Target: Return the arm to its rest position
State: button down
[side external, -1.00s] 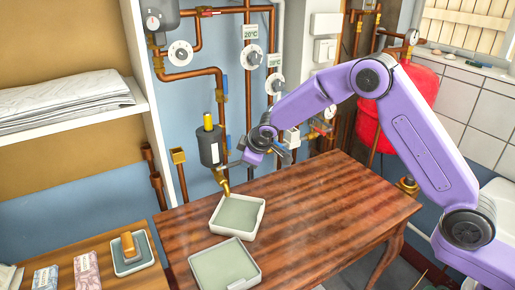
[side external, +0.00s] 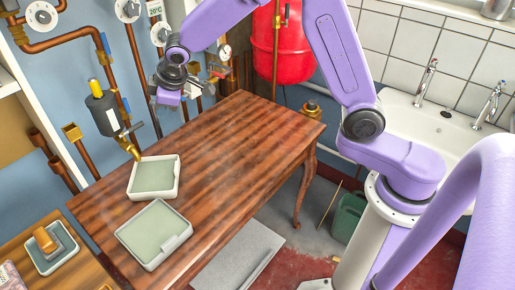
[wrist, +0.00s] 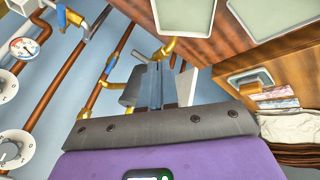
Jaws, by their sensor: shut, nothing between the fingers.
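My gripper (side external: 151,101) is at the end of the purple arm, in the air above the back part of the wooden table (side external: 235,150). It is shut and empty, to the right of a dark cylinder with a yellow top and brass spout (side external: 103,115). In the wrist view my gripper's fingers (wrist: 155,85) are together in the middle, and the dark cylinder (wrist: 131,88) shows just behind them. My arm is bent, with its elbow raised out of the top of the side view.
Two white trays with pale green insides (side external: 134,190) (side external: 154,264) are on the table below. Copper pipes (side external: 134,55) and dials line the wall behind. A red tank (side external: 277,40) stands at the back and a sink (side external: 435,125) at the right. The table's right part is clear.

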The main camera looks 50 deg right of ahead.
jog(key=s+d+n+g, duration=0.1)
jog(key=s+d, duration=0.3)
jog(key=s, duration=0.9)
jog(key=s+d+r+n+g, duration=0.1)
jog(key=s+d, duration=0.3)
jog(key=s, duration=0.9)
jog(key=s+d+r+g, duration=0.1)
jog(key=s+d+g, duration=0.2)
jog(key=s, duration=1)
jog(key=shift+s+d+n+g, duration=0.3)
jog(key=shift+s+d+n, duration=0.1)
jog(key=shift+d, duration=0.3)
